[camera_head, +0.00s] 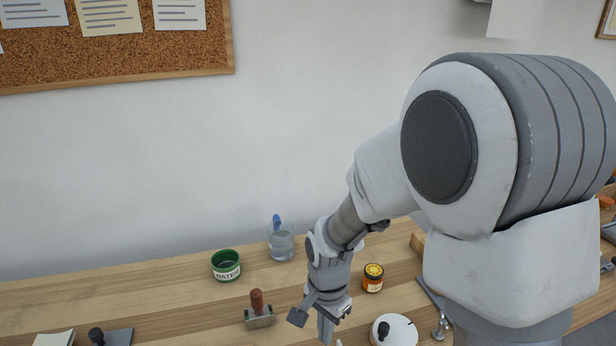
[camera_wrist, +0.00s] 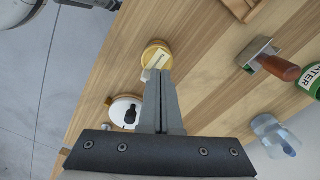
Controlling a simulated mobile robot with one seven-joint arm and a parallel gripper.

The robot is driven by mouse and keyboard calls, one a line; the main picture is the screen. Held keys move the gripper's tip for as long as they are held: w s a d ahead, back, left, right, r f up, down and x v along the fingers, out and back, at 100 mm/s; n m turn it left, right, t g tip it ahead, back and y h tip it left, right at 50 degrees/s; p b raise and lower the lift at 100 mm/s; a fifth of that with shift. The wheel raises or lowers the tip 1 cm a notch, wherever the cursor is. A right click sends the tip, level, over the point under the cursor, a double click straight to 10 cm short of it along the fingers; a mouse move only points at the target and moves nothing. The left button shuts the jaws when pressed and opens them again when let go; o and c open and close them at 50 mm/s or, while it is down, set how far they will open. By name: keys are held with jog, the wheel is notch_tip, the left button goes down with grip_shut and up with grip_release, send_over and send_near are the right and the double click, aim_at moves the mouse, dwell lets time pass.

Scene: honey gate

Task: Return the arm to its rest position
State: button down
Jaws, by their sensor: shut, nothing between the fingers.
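My gripper (camera_head: 325,332) hangs down over the front of the wooden table in the head view, with the arm reaching in from the right. In the wrist view its two fingers (camera_wrist: 162,78) are pressed together and hold nothing. A round yellow thing (camera_wrist: 157,46) with a pale piece on it lies beyond the fingertips in that view. The fingertips partly cover it, and I cannot tell the gap. An amber jar with a yellow lid (camera_head: 373,278) stands to the right of the gripper in the head view.
A green WATER pot (camera_head: 226,266), a clear jar holding something blue (camera_head: 281,243) and a brown-handled tool (camera_head: 258,310) stand left of the gripper. A white round thing with a black knob (camera_head: 395,331) is at right. The wall behind is clear below the cork board (camera_head: 110,58).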

jog(key=shift+r, duration=0.2)
jog(key=shift+d+r, duration=0.15)
jog(key=shift+r, duration=0.2)
jog(key=s+d+r+n+t, duration=0.2)
jog(key=s+d+r+n, duration=0.2)
jog(key=r, duration=0.6)
jog(key=s+d+r+n+t, duration=0.3)
jog(key=s+d+r, duration=0.3)
jog(key=s+r, duration=0.2)
notch_tip(320, 180, up, 2)
jog(key=shift+s+d+r+n+t, duration=0.2)
jog(key=shift+n+t, duration=0.1)
jog(key=shift+n, duration=0.6)
